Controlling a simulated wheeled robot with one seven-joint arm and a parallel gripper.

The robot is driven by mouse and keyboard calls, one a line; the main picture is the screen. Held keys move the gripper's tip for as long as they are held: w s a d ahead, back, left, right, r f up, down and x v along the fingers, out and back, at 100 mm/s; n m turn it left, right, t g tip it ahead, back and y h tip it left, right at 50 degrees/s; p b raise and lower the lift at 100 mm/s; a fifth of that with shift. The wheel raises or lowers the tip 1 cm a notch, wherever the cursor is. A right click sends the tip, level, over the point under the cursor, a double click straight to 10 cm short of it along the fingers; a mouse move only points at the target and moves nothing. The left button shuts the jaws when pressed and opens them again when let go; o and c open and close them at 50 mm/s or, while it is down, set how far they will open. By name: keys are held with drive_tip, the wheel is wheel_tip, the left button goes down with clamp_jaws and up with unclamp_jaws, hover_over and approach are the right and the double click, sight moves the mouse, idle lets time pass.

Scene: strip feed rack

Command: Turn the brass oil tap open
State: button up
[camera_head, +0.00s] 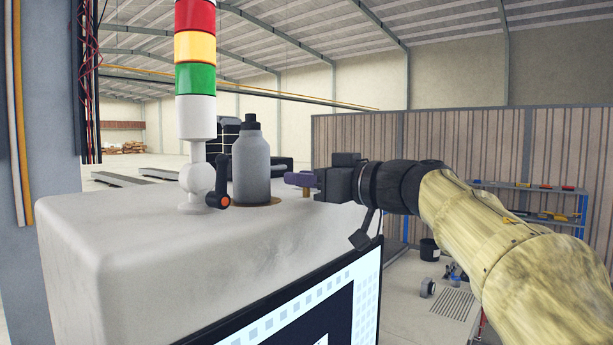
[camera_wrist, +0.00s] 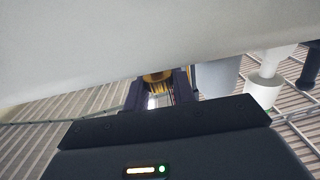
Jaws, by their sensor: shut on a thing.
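The brass oil tap (camera_wrist: 157,77) shows in the wrist view as a small yellow-brass piece between the purple fingers of my gripper (camera_wrist: 159,92). In the head view my gripper (camera_head: 299,180) reaches in from the right, just right of the grey bottle (camera_head: 251,165), and its fingers hide the tap there. My gripper is shut on the tap. I cannot tell how far the tap is turned. The bottle stands upright on a round brown-brass base (camera_head: 258,203) on top of the pale cabinet (camera_head: 130,235).
A signal tower (camera_head: 195,80) with red, yellow and green bands stands left of the bottle. A dark lever with an orange end (camera_head: 222,190) is between them. A screen (camera_head: 300,305) is on the cabinet's front. A blue shelf (camera_head: 530,190) and dark bucket (camera_head: 429,249) are farther right.

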drive_tip(key=shift+w+r+p, duration=0.1)
drive_tip(key=shift+p, duration=0.2)
drive_tip(key=n+g+y+p, duration=0.1)
drive_tip(key=g+p, duration=0.1)
drive_tip(key=shift+d+r+n+p, duration=0.1)
drive_tip(key=shift+r+n+p, duration=0.05)
drive_tip(key=shift+n+p, duration=0.25)
drive_tip(key=n+g+y+p, duration=0.1)
drive_tip(key=n+g+p, duration=0.1)
drive_tip(key=g, duration=0.2)
drive_tip(key=shift+y+p, duration=0.4)
drive_tip(key=n+g, duration=0.2)
drive_tip(key=g, duration=0.1)
drive_tip(key=n+g, duration=0.1)
drive_tip(key=g, duration=0.1)
drive_tip(key=shift+f+n+y, duration=0.3)
drive_tip(key=shift+n, duration=0.1)
drive_tip(key=shift+n+g, duration=1.1)
drive_tip(key=shift+g, duration=1)
drive_tip(key=o, duration=1)
